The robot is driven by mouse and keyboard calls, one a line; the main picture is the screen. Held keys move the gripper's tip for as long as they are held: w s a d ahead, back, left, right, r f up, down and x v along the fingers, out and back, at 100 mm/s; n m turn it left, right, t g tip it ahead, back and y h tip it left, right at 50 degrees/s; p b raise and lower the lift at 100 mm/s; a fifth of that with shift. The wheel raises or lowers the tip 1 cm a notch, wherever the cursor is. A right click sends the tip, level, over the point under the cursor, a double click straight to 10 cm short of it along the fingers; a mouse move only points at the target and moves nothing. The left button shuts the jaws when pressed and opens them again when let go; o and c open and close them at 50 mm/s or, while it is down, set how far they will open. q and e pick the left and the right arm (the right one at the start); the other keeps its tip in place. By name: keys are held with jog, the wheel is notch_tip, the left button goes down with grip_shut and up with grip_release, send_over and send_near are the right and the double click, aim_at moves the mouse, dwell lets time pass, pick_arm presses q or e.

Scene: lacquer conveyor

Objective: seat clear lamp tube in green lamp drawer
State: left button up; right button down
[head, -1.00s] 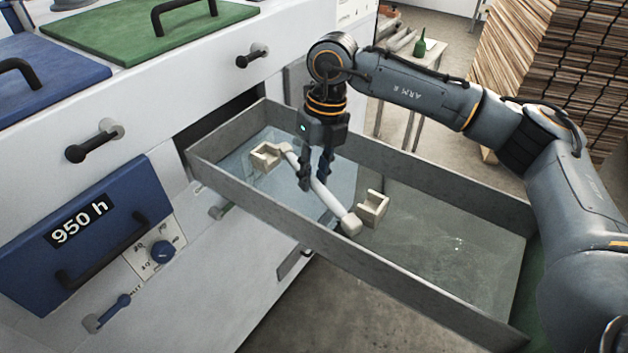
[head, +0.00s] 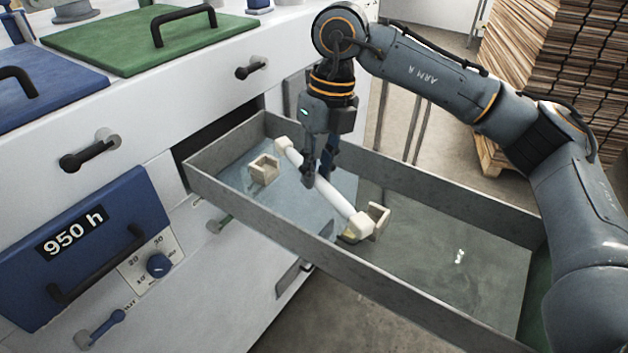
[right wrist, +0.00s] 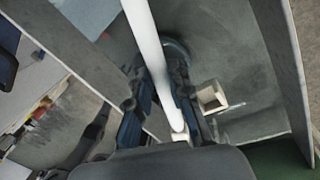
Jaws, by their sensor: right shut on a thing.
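The white lamp tube (head: 328,196) with pale end caps is held at its middle by my right gripper (head: 319,172), which is shut on it. The tube also shows between the fingers in the right wrist view (right wrist: 148,50). It hangs inside the open grey drawer (head: 300,232), slanting from upper left to lower right. Two cream sockets stand in the drawer: the left socket (head: 263,169) and the right socket (head: 379,218). The tube's near end cap is close beside the right socket; whether they touch I cannot tell. The far cap is right of the left socket. My left gripper is not in view.
The white machine (head: 190,90) with black handles stands at left. A green lid (head: 140,35) and a blue panel marked 950 h (head: 95,245) are on it. The drawer's right half is empty. Stacked boards (head: 560,75) stand behind.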

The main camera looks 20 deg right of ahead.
jog(key=s+r+b, duration=0.3)
jog(key=s+r, duration=0.3)
jog(key=s, duration=0.4)
jog(key=w+n+p, duration=0.1)
jog(key=w+p, duration=0.3)
jog(key=p, duration=0.1)
jog(key=w+n+p, duration=0.1)
jog(key=w+p, duration=0.3)
jog(key=p, duration=0.2)
jog(key=w+n+p, duration=0.2)
jog(key=w+p, duration=0.2)
jog(key=p, duration=0.1)
jog(key=shift+a+f+g, duration=0.1)
jog(key=shift+g, duration=0.3)
jog(key=shift+w+f+n+p, duration=0.2)
jog(key=shift+f+n+p, duration=0.1)
jog(key=shift+f, duration=0.1)
jog(key=shift+f+b, duration=0.3)
jog(key=shift+b, duration=0.2)
jog(key=shift+f+b, duration=2.1)
jog(key=shift+f, duration=0.55)
